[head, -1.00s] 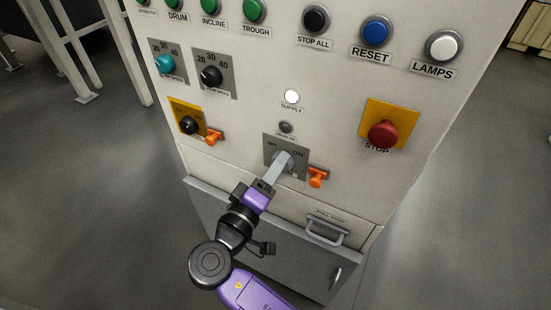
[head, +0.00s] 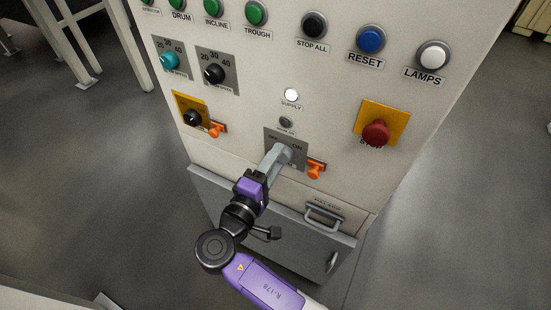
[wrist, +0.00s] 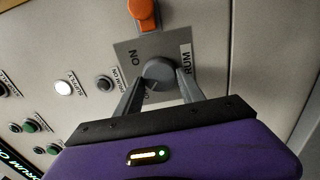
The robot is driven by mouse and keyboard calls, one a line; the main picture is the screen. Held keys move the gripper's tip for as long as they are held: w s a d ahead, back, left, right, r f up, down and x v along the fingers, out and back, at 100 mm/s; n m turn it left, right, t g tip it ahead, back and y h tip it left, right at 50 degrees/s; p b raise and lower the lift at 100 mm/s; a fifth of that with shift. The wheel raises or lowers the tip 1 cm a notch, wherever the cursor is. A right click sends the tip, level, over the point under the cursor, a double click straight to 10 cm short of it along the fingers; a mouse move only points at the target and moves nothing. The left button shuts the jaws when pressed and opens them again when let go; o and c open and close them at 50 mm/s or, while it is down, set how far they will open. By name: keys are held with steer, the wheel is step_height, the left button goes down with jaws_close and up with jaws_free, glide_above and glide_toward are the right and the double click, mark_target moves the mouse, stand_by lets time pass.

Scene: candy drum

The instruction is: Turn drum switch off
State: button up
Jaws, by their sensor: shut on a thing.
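The drum switch is a grey rotary knob (wrist: 159,70) on a grey square plate (head: 270,137) marked OFF and ON, low on the white control panel. In the wrist view its round hub shows between my fingers, beside the ON label and a label ending in "RUM". My gripper (head: 279,158) is shut on the knob, with one finger on each side of it. It also shows in the wrist view (wrist: 160,88). The fingers hide most of the knob's grip and part of the OFF mark, so its exact pointing cannot be told. The small drum-on lamp (head: 286,122) above looks dark.
An orange padlock-like tab (head: 316,168) sits just right of the plate. A red stop button (head: 376,133) is further right. The supply lamp (head: 291,94) glows white. A black switch on a yellow plate (head: 193,117) is left. A grey handle (head: 323,218) juts out below.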

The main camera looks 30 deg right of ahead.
steer(key=o, duration=1.3)
steer(key=shift+o, duration=0.2)
steer(key=shift+a, duration=0.1)
steer(key=b+v, duration=0.1)
steer(key=v, duration=0.6)
steer(key=shift+s+a+b, duration=0.2)
steer(key=shift+a+b, duration=0.05)
steer(key=shift+b, duration=0.05)
